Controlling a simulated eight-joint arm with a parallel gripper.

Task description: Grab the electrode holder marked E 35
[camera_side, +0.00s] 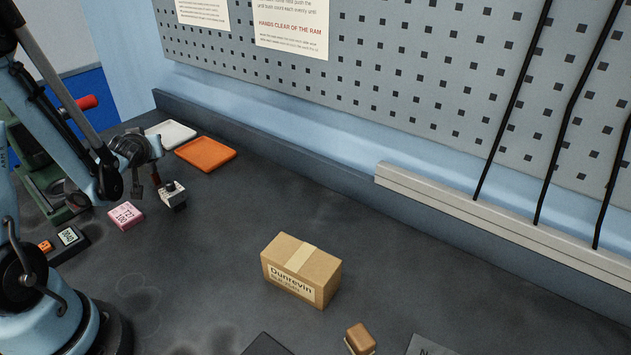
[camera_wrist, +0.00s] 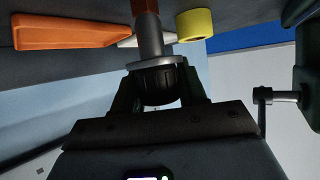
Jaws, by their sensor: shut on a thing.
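My gripper (camera_side: 150,152) is at the left of the bench in the side view, in front of the trays. In the wrist view my gripper (camera_wrist: 158,88) is shut on an electrode holder with a dark ribbed body (camera_wrist: 157,84), a grey metal collar and a reddish-brown rod. In the side view only a thin reddish-brown part of this holder (camera_side: 155,177) shows below my gripper, above the bench. No E 35 marking is legible in either view.
An orange tray (camera_side: 205,153) and a white tray (camera_side: 170,134) lie behind. A pink block (camera_side: 125,215) stands left, near a small display box (camera_side: 68,237). A cardboard box (camera_side: 300,269) stands mid-bench. A yellow ring (camera_wrist: 194,24) shows in the wrist view. Much of the bench middle is clear.

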